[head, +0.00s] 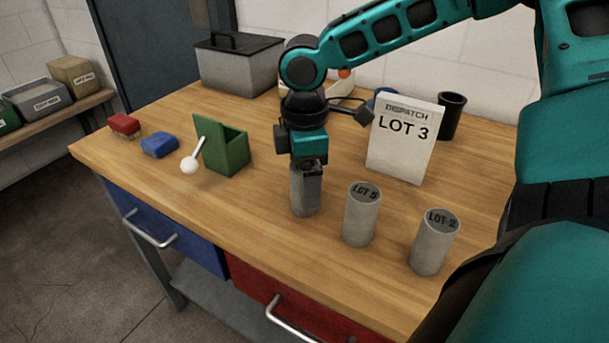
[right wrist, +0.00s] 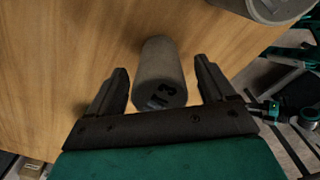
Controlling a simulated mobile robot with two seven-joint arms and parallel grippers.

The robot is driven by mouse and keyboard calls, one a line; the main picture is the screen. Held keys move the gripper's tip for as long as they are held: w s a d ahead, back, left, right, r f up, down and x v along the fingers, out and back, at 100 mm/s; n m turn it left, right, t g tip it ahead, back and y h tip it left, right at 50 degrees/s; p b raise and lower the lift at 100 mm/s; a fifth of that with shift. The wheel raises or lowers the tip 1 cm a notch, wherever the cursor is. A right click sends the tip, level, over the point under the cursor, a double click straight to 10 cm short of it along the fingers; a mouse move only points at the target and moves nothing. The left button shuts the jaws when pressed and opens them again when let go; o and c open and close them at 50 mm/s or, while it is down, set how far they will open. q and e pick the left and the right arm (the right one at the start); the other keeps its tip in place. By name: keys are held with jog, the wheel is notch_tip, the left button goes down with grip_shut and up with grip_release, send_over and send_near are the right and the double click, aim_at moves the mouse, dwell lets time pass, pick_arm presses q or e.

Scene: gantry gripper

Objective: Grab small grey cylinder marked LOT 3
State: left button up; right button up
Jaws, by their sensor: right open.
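A small grey cylinder (head: 305,196) stands upright on the wooden table directly below my right gripper (head: 307,172). In the right wrist view the same cylinder (right wrist: 159,78) lies between the two open fingers of the gripper (right wrist: 161,68), with a gap on each side; its top reads partly "LOT 3". In the head view its top is hidden by the gripper. Two like cylinders stand to its right, one marked LOT 5 (head: 360,217) and one marked LOT 2 (head: 433,243). My left gripper is not in view.
A white sign reading "DISPATCH LOT 3" (head: 402,150) stands behind the cylinders, near a black cup (head: 452,116). A green open box (head: 226,152), a white-balled lever (head: 189,164), a blue block (head: 159,145) and a red block (head: 124,125) are left. A grey lidded bin (head: 238,72) stands behind.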

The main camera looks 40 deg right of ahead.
jog(key=shift+r, duration=0.1)
jog(key=c, duration=1.5)
